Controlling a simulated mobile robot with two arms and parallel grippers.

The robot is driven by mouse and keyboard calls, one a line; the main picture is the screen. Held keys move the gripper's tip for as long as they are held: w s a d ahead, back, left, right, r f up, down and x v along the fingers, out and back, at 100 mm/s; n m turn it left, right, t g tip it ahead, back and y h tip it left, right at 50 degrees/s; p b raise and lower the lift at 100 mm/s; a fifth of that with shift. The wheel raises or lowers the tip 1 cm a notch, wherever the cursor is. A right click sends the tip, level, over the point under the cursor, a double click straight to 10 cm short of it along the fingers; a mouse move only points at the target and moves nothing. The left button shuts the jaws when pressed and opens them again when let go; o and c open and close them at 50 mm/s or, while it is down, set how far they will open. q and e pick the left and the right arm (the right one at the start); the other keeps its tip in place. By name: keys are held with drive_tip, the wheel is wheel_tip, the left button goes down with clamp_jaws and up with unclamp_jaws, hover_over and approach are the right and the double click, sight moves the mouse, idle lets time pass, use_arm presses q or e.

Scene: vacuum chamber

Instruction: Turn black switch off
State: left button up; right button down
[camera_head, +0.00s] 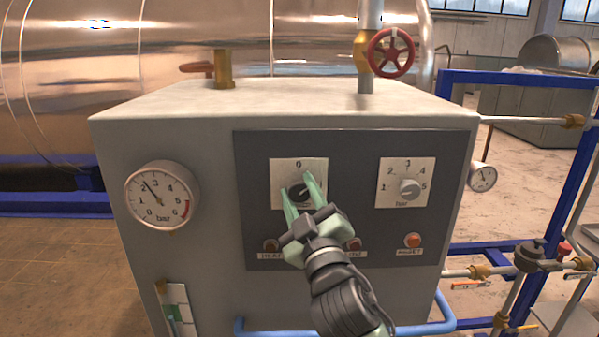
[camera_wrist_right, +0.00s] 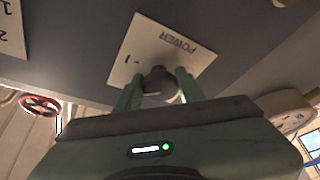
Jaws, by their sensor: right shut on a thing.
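The black switch (camera_head: 298,191) is a round knob on a white plate (camera_head: 284,168) marked 0 at the top, on the dark panel of a grey box. My right gripper (camera_head: 303,190) reaches up to it, with one green finger on each side of the knob, shut on it. In the right wrist view the knob (camera_wrist_right: 159,80) sits between the two fingers, and the plate (camera_wrist_right: 150,45) reads POWER with a 1 mark. The fingers partly hide the knob and plate, so its exact pointing direction is hard to tell. My left gripper is not in view.
A grey bar knob (camera_head: 409,187) is on a numbered plate to the right. Lit buttons, including an orange-red one (camera_head: 413,240), sit below. A gauge (camera_head: 161,196) is at left, a red valve wheel (camera_head: 391,53) above, and a blue rail (camera_head: 440,318) below.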

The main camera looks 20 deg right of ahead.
drive_tip(key=n+p, duration=0.2)
drive_tip(key=p, duration=0.1)
drive_tip(key=n+g+y+p, duration=0.1)
drive_tip(key=n+p, duration=0.2)
drive_tip(key=n+g+y+p, duration=0.1)
drive_tip(key=n+p, duration=0.1)
drive_tip(key=p, duration=0.1)
drive_tip(key=shift+r+n, duration=0.3)
drive_tip(key=shift+r, duration=0.05)
drive_tip(key=shift+f+n+g+y+p, duration=0.15)
drive_tip(key=shift+n+g+y+p, duration=0.3)
drive_tip(key=shift+n+p, duration=0.35)
drive_tip(key=shift+f+n+g+p, duration=0.15)
drive_tip(key=shift+n+g+p, duration=0.2)
drive_tip(key=shift+n, duration=0.75)
drive_tip(key=c, duration=0.9)
unclamp_jaws()
